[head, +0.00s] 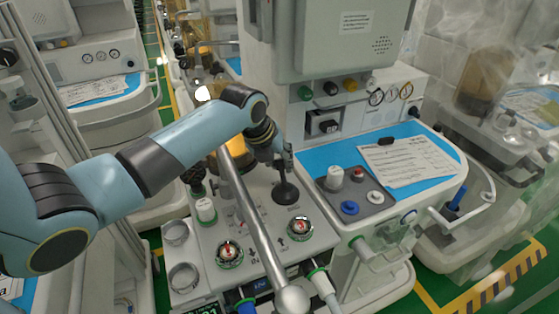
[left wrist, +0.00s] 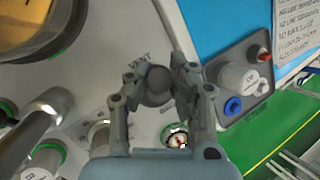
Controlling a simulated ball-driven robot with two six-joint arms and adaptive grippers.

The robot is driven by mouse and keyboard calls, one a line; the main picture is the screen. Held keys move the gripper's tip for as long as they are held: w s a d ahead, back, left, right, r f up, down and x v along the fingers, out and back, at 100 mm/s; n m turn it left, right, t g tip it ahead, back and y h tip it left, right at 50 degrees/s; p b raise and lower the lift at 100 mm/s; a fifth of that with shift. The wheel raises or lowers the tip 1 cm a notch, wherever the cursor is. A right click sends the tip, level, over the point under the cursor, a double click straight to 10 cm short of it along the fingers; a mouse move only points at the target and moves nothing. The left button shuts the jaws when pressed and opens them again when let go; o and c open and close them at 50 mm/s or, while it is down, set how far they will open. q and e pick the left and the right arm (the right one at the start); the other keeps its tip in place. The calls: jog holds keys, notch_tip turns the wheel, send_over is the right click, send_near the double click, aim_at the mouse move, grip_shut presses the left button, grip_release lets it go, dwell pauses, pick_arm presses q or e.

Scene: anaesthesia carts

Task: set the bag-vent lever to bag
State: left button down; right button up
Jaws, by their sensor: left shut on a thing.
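The bag-vent lever (head: 285,192) is a dark stick on a round black base, on the light top panel of the machine in the middle of the head view. My left gripper (head: 283,160) comes down on its upper end from above. In the left wrist view, the two fingers of my left gripper (left wrist: 158,78) are closed around the lever's round grey knob (left wrist: 156,86). The printed word VENT (left wrist: 138,55) shows above the knob. A second label below the knob is partly hidden by a finger. My right gripper is out of view.
A slanted metal bar with a round end (head: 292,299) crosses in front of the panel. Two round gauges (head: 300,228) sit near the panel's front. To the right, a grey tray (head: 356,203) holds knobs beside a paper sheet (head: 408,162) on a blue surface.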

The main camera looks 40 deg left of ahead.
aim_at(285, 183)
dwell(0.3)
pick_arm(q)
jog(key=shift+s+d+r+t+y+p, duration=0.25)
jog(key=shift+d+t+y+p, duration=0.15)
jog(key=shift+d+y+p, duration=0.15)
jog(key=shift+s+d+r+m+t+y+p, duration=0.15)
jog(key=shift+s+d+m+t+y+p, duration=0.25)
jog(key=shift+y+p, duration=0.35)
jog(key=shift+s+d+t+y, duration=0.1)
jog(key=shift+d+t+y, duration=0.4)
jog(key=shift+y, duration=0.1)
jog(key=shift+s+d+m+t+y, duration=0.25)
jog(key=shift+d+m+t+y, duration=0.2)
jog(key=shift+y, duration=0.35)
jog(key=c, duration=1.1)
grip_release()
